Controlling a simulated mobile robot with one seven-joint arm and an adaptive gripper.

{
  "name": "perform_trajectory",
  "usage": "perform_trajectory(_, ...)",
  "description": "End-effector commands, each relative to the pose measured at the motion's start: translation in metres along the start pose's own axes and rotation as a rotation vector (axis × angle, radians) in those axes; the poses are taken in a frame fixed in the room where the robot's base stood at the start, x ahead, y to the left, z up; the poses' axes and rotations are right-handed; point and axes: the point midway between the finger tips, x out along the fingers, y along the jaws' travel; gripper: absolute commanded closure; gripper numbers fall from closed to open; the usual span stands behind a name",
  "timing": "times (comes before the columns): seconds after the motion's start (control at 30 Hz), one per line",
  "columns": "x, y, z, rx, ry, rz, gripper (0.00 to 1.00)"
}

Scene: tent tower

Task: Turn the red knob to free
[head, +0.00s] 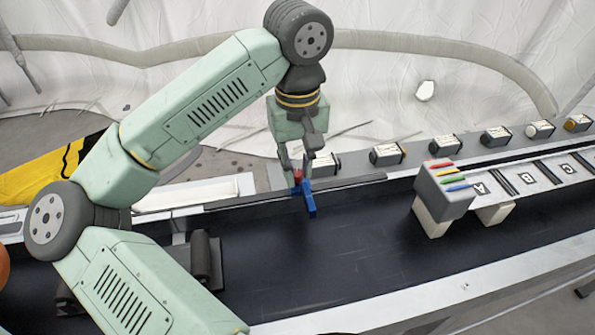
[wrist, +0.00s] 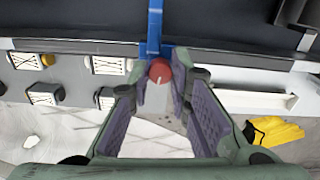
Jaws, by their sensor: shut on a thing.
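The red knob (wrist: 159,72) shows in the wrist view between my fingertips, with a pale pointer mark on its face. It is small and partly hidden in the head view (head: 298,175). My gripper (head: 296,164) points down at it, with its fingers on either side, shut on the knob. A blue bar (wrist: 155,30) extends from the knob over the dark belt. The blue bar also shows in the head view (head: 309,200), just below the knob. Any label for the free position cannot be made out.
The dark conveyor belt (head: 330,240) runs below. Several small labelled boxes (head: 387,154) line its back edge. A grey block with coloured strips (head: 443,190) stands to the right. A rail with lettered slots (head: 525,178) lies beyond it. Yellow-and-black material (head: 50,155) is at left.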

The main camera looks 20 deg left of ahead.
Motion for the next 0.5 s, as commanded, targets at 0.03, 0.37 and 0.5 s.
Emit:
perform_trajectory(0.03, 0.0062, -0.0001, -0.0007, -0.038, 0.005, -0.001, 1.00)
perform_trajectory(0.37, 0.0000, 0.0001, -0.0001, -0.138, 0.001, 0.000, 1.00)
perform_trajectory(0.5, 0.0000, 0.0001, 0.0000, -0.137, 0.001, 0.000, 1.00)
